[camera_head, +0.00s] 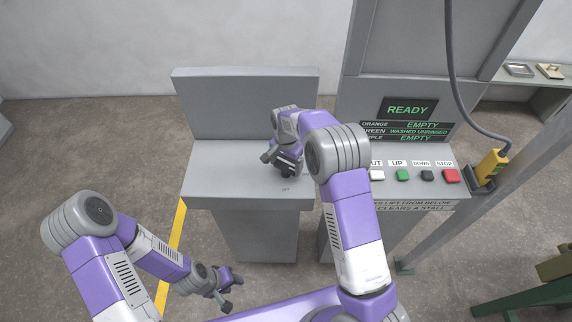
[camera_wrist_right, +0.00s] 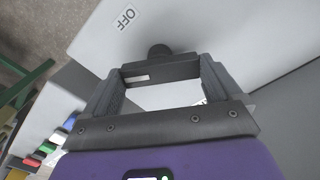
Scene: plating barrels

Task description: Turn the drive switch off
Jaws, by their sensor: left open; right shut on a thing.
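The drive switch (camera_wrist_right: 160,70) shows in the right wrist view as a dark bar with a white mark and a round black knob behind it. My right gripper (camera_wrist_right: 162,86) is shut on the bar, one finger at each end. A label reading OFF (camera_wrist_right: 127,18) is on the grey surface beyond the switch. Part of another label (camera_wrist_right: 200,102) shows between the fingers, its text unreadable. In the head view my right gripper (camera_head: 281,163) is over the grey console (camera_head: 230,175) and hides the switch. My left gripper (camera_head: 223,292) is open and empty, low at the left.
To the right stands a control panel with a READY display (camera_head: 408,109) and a row of buttons, including a red STOP button (camera_head: 451,176). A yellow floor line (camera_head: 172,255) runs left of the console.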

